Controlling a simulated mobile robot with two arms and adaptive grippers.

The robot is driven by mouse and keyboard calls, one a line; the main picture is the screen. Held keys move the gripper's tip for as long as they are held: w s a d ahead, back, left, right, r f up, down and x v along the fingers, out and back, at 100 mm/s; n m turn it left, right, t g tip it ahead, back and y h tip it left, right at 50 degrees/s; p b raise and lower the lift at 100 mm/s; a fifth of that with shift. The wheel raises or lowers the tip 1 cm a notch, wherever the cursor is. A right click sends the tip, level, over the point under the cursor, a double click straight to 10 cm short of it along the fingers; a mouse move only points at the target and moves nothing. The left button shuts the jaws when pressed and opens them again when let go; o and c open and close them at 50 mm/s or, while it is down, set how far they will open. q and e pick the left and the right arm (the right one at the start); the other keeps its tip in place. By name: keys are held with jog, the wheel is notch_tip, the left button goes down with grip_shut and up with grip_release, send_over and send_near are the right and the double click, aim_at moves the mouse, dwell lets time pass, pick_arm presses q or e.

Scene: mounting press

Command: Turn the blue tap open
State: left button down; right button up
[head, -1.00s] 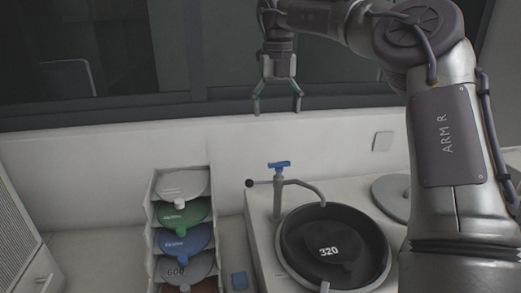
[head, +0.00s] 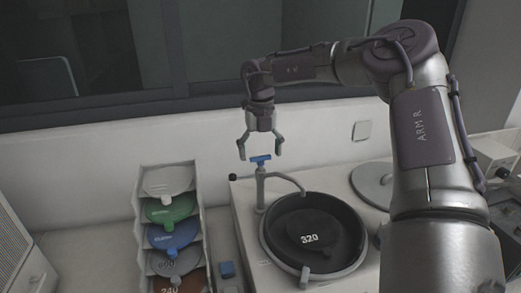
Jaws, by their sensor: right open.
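The blue tap (head: 260,160) is a small blue handle on top of a thin grey post with a curved spout. It stands at the back left of a round black basin (head: 312,205) marked 320. My right gripper (head: 260,155) points down with its fingers spread, just above the blue handle. One finger shows on each side of the handle; I cannot tell whether they touch it. My left gripper is not in view.
A rack (head: 203,225) of coloured discs stands left of the basin unit. A grey round lid (head: 374,182) is at the right. The wall and a dark window are behind.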

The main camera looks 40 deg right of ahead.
jog(key=shift+c, duration=0.5)
jog(key=c, duration=1.1)
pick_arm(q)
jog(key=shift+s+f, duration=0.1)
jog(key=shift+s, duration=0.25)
pick_arm(e)
jog(key=shift+o, duration=0.3)
